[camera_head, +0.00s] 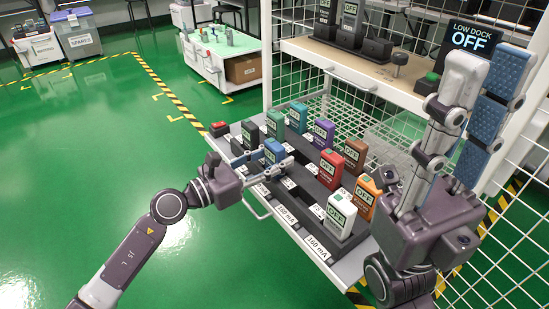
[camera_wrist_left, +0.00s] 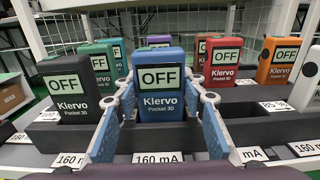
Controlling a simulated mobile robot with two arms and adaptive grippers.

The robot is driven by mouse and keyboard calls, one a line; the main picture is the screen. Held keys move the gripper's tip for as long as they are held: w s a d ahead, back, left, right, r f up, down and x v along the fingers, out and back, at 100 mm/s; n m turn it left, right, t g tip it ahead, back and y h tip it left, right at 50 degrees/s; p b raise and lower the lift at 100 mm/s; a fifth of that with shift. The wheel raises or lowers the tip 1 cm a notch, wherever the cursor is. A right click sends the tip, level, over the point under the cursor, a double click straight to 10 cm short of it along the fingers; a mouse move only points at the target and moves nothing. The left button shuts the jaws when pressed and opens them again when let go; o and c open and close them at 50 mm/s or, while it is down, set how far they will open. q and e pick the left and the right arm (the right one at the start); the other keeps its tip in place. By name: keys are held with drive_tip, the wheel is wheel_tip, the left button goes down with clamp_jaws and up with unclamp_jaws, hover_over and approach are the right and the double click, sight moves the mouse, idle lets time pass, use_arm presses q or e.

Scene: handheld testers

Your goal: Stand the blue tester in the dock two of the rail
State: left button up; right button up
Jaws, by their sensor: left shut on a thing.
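The blue tester (camera_head: 273,151) stands upright in the front row of the tray. It also shows in the left wrist view (camera_wrist_left: 160,103), its screen reading OFF. My left gripper (camera_head: 276,166) is shut on it, one finger at each side. I cannot tell whether its foot is clear of the black holder. My right gripper (camera_head: 487,72) is raised at the right, open and empty, fingers pointing up. A black rail (camera_head: 375,49) on the upper shelf carries dark upright units; its dock numbers are not readable.
Several testers share the tray: black (camera_wrist_left: 68,95), green (camera_wrist_left: 100,65), purple (camera_head: 323,132), red (camera_head: 331,169), brown (camera_head: 355,155), orange (camera_head: 363,195) and white (camera_head: 341,212). A LOW DOCK OFF display (camera_head: 468,40) and green button (camera_head: 432,78) are on the shelf. Wire mesh stands at the right.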

use_arm(q)
drive_tip(key=o, duration=1.2)
drive_tip(key=shift+f, duration=0.1)
